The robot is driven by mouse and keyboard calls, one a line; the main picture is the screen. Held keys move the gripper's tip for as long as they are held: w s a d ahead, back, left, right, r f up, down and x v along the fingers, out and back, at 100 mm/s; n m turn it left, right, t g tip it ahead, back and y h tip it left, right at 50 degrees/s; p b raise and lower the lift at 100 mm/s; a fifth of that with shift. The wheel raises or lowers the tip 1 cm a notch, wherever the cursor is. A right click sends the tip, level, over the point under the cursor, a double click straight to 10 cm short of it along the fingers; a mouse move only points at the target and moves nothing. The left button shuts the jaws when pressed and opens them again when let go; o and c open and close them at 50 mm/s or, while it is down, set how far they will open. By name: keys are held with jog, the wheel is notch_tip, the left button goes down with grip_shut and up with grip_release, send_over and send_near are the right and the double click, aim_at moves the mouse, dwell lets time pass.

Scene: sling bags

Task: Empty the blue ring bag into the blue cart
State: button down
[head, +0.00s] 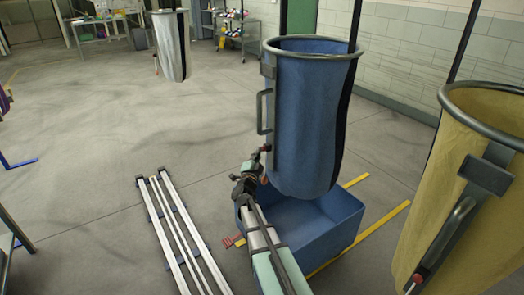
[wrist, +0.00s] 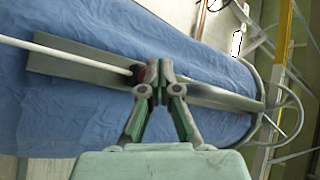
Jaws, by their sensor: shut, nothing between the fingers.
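The blue ring bag (head: 305,125) hangs upright by its metal ring, with its lower end just above the blue cart (head: 345,232), an open box on the floor. Its contents are not visible. A dark handle (head: 262,110) and a small red knob (head: 266,148) are on its left side. My gripper (head: 258,163) is beside the bag's lower left side, close to the knob. In the wrist view my gripper (wrist: 153,70) is shut in front of a metal strip (wrist: 85,62) along the blue cloth (wrist: 65,115). The red knob lies right behind the fingertips; contact cannot be told.
A yellow ring bag (head: 460,190) hangs at the right. Pale rails (head: 180,235) lie on the floor left of my arm. Yellow floor lines (head: 385,232) run by the cart. The floor at the left is mostly clear.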

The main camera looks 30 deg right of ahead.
jog(key=shift+d, duration=0.4)
dwell(0.5)
jog(key=shift+a, duration=1)
jog(key=shift+a, duration=0.15)
jog(key=a, duration=0.4)
jog(key=shift+s+a+p, duration=0.25)
jog(key=shift+a+p, duration=0.1)
jog(key=shift+p, duration=0.05)
